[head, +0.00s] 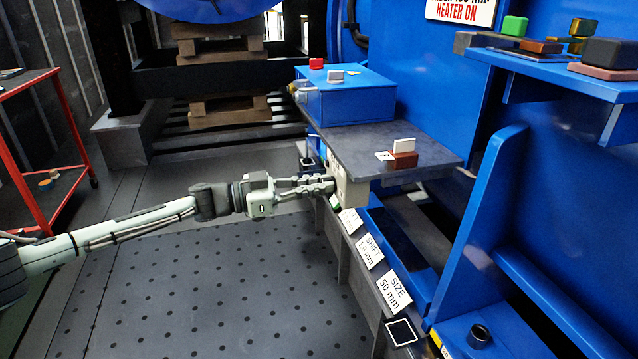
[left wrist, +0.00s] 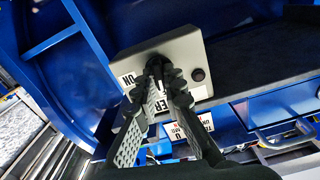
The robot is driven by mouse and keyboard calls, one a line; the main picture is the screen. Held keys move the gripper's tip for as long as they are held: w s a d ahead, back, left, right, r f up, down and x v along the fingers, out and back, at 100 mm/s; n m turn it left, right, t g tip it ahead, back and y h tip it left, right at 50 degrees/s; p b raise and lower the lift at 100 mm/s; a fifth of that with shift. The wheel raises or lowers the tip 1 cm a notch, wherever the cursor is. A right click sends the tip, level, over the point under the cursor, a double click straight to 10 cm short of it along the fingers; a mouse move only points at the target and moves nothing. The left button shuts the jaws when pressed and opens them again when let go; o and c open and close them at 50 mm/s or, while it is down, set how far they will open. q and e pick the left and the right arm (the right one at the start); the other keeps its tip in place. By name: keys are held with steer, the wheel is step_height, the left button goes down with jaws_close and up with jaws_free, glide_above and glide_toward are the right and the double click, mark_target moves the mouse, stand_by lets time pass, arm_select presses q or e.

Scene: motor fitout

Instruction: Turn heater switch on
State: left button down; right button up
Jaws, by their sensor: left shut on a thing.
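The heater switch box is a beige box under the front edge of a grey shelf in the head view (head: 354,188). In the left wrist view, the box (left wrist: 185,52) shows a partly covered label, with "ON" readable at its left, and a dark round button or lamp (left wrist: 198,75) on its right. My left gripper (head: 331,184) reaches in from the left to the box face. In the left wrist view its fingertips (left wrist: 160,70) are close together on a small dark switch handle, mostly hidden between them. My right gripper is not in view.
The grey shelf (head: 440,158) juts out above the box and carries a small red-brown block with white pieces (head: 403,158). Signs (head: 393,290) line the blue ledge below. A blue box (head: 345,98) stands behind. The perforated floor (head: 200,290) is clear.

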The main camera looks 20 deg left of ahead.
arm_select(q)
steer(key=shift+s+d+f+m+b, duration=0.1)
steer(key=shift+m+b, duration=0.85)
steer(key=shift+m, duration=3.1)
steer(key=shift+s+f+m+b, duration=0.1)
steer(key=shift+m+b, duration=0.8)
steer(key=shift+m, duration=3.15)
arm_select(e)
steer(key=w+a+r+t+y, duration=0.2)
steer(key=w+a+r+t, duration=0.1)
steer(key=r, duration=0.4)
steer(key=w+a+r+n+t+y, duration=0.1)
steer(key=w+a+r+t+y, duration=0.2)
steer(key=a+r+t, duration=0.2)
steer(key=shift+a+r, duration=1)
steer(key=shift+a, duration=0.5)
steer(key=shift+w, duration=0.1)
arm_select(q)
steer(key=c, duration=1.6)
jaws_free()
